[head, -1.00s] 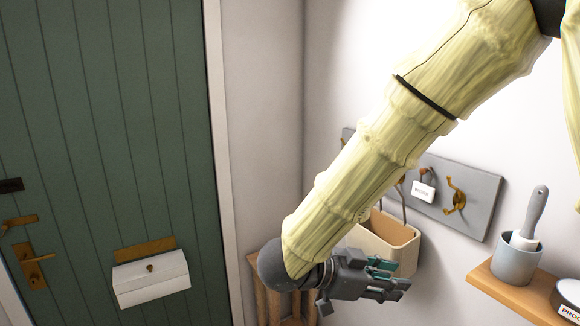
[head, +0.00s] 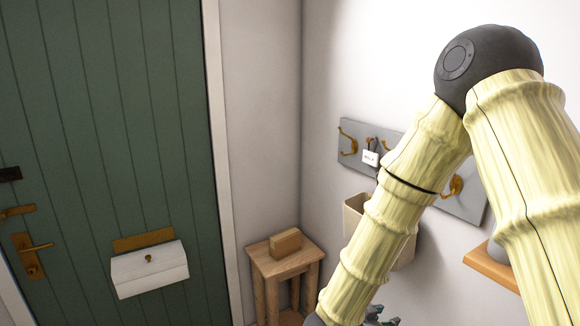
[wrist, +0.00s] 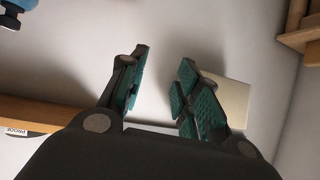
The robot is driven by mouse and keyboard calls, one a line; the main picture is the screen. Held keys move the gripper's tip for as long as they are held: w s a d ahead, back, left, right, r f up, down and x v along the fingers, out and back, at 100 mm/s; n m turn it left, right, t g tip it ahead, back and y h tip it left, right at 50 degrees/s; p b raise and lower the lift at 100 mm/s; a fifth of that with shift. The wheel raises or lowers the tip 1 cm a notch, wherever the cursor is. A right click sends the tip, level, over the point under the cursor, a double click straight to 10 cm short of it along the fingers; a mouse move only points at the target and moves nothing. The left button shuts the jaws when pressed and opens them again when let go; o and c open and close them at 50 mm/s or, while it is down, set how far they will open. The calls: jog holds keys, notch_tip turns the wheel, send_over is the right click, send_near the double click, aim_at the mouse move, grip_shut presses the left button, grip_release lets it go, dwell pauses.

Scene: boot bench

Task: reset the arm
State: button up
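My gripper (head: 380,317) is low in the head view, at the bottom edge and mostly cut off or hidden by my arm. In the wrist view my gripper (wrist: 162,70) shows its two dark fingers with teal pads standing apart. Nothing is held between them; the pale wall is behind. My arm is bent, with its dark elbow high at the right of the head view and the forearm hanging down to the left.
A wooden stool (head: 264,267) with a brown block (head: 286,243) stands in the corner. A grey hook board (head: 470,206), a beige bin (head: 354,216) and a wooden shelf (head: 488,268) are along the right wall, partly behind my arm. A white box (head: 150,272) is on the green door (head: 100,120).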

jog(key=s+f+n+g+y+b, duration=0.1)
jog(key=s+f+n+y+b, duration=0.3)
jog(key=f, duration=1)
jog(key=s+f+n+g+y, duration=0.1)
jog(key=s+f+n+y, duration=0.1)
jog(key=s+f, duration=0.8)
jog(key=s+d+f+n+g+y+b, duration=0.1)
jog(key=s+f+n+g+y+b, duration=0.1)
jog(key=s+f, duration=1.3)
jog(key=s+n+g+y, duration=0.1)
jog(key=s+n+g, duration=0.1)
jog(key=g, duration=0.1)
jog(key=shift+s+f+y, duration=0.2)
jog(key=shift+f+y, duration=0.05)
jog(key=shift+y, duration=0.15)
